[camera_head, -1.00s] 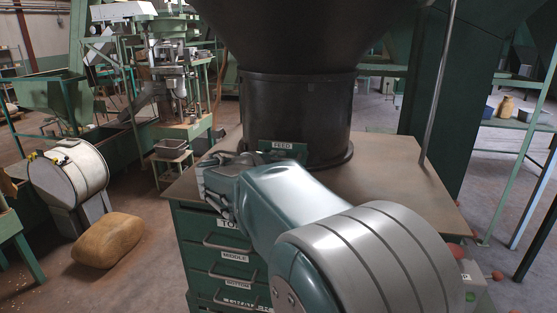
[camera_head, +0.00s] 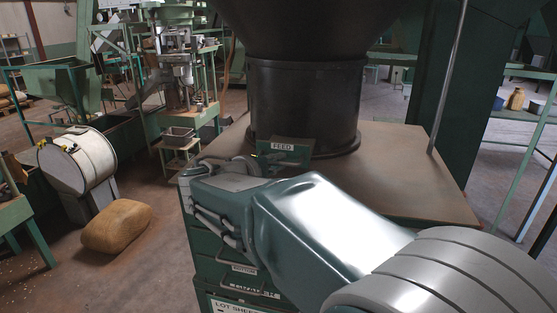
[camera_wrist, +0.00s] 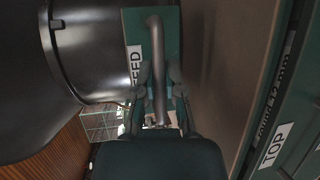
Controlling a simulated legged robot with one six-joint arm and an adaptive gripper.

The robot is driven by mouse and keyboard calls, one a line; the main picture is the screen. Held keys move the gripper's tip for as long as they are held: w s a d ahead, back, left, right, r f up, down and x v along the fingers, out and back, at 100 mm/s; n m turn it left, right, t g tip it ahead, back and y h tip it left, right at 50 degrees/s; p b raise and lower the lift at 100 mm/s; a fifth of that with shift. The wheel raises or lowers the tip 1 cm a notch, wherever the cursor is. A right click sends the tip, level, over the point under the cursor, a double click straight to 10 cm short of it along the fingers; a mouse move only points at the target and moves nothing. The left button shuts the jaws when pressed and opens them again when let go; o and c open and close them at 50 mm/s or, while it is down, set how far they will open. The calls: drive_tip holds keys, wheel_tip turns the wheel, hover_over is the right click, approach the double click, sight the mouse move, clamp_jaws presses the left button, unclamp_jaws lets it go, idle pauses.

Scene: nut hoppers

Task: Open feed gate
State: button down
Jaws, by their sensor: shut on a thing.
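The feed gate is a green plate labelled FEED (camera_head: 283,147) at the foot of the black hopper neck. In the wrist view the plate (camera_wrist: 134,28) appears turned on its side, with a grey bar handle (camera_wrist: 155,45) beside the label. My gripper (camera_wrist: 160,88) has one finger on each side of this handle and is shut on it. In the head view my wrist and hand cross in front of the hopper base at the left, and the contact with the handle is hard to make out there.
The black hopper (camera_head: 305,100) stands on a brown-topped green cabinet (camera_head: 420,180). The cabinet's drawers (camera_head: 240,268) are below my arm. A metal rod (camera_head: 447,80) rises at the right. A tan sack (camera_head: 117,226) lies on the floor at left.

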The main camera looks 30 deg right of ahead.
drive_tip(key=c, duration=0.7)
unclamp_jaws()
drive_tip(key=shift+f, duration=0.1)
drive_tip(key=v, duration=1.2)
drive_tip(key=s+d+f+g+y, duration=0.2)
drive_tip(key=s+f+y, duration=0.2)
drive_tip(key=s+f, duration=0.15)
drive_tip(key=s+a+f+m+y, duration=0.1)
drive_tip(key=s+a+f+y, duration=0.2)
drive_tip(key=s+a+f+m+t+y, duration=0.1)
drive_tip(key=s+a+f+m+y, duration=0.1)
drive_tip(key=s+f+y, duration=0.1)
drive_tip(key=s+a+f+m+t+y, duration=0.1)
drive_tip(key=s+a+f+y, duration=0.2)
drive_tip(key=y, duration=0.2)
drive_tip(key=shift+a+f+m, duration=0.3)
drive_tip(key=shift+a+f, duration=0.05)
drive_tip(key=shift+f, duration=0.05)
